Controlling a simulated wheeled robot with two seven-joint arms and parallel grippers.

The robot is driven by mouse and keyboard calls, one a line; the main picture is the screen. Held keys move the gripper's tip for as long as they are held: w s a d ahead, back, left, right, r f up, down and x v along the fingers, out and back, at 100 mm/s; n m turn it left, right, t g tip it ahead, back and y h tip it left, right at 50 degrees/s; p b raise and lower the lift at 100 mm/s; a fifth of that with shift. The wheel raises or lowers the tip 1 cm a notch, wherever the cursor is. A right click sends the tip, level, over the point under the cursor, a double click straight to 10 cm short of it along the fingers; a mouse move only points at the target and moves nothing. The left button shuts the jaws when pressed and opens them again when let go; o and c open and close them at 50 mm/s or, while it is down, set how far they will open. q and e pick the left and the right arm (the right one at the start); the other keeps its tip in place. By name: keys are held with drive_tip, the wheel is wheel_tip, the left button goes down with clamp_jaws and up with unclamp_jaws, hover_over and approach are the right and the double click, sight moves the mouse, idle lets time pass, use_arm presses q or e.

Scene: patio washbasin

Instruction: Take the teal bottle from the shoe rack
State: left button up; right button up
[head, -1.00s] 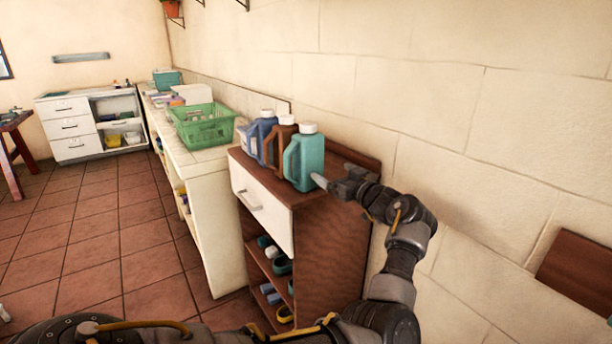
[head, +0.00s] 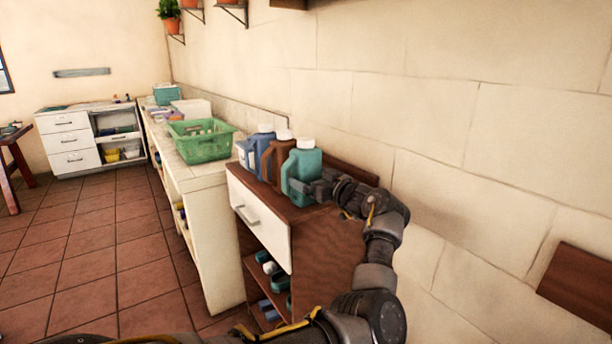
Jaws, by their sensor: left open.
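The teal bottle (head: 303,163), with a white cap, stands upright on top of the brown shoe rack (head: 318,238), nearest to me in a row of bottles. My left gripper (head: 308,188) is open at the lower right part of the bottle. One finger shows in front of the bottle's side; the other finger is hard to make out. I cannot tell whether the fingers touch the bottle. My right gripper is not in view.
A brown bottle (head: 275,160) and a blue bottle (head: 259,148) stand close beside the teal one. A green basket (head: 203,146) sits on the white counter (head: 205,176) beyond. The wall (head: 440,120) is close behind the rack. Tiled floor is clear at left.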

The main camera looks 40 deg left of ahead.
sight(302, 174)
use_arm(q)
drive_tip(key=a, duration=0.4)
drive_tip(key=shift+w+a+f, duration=0.2)
drive_tip(key=shift+w+a, duration=0.05)
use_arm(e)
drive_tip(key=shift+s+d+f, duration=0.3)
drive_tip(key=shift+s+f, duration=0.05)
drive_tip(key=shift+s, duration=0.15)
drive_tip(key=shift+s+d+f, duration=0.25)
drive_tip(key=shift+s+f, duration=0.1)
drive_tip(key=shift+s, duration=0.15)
use_arm(q)
drive_tip(key=shift+d, duration=0.1)
drive_tip(key=shift+c, duration=0.3)
drive_tip(key=c, duration=1.4)
drive_tip(key=shift+r, duration=0.15)
drive_tip(key=shift+c, duration=0.8)
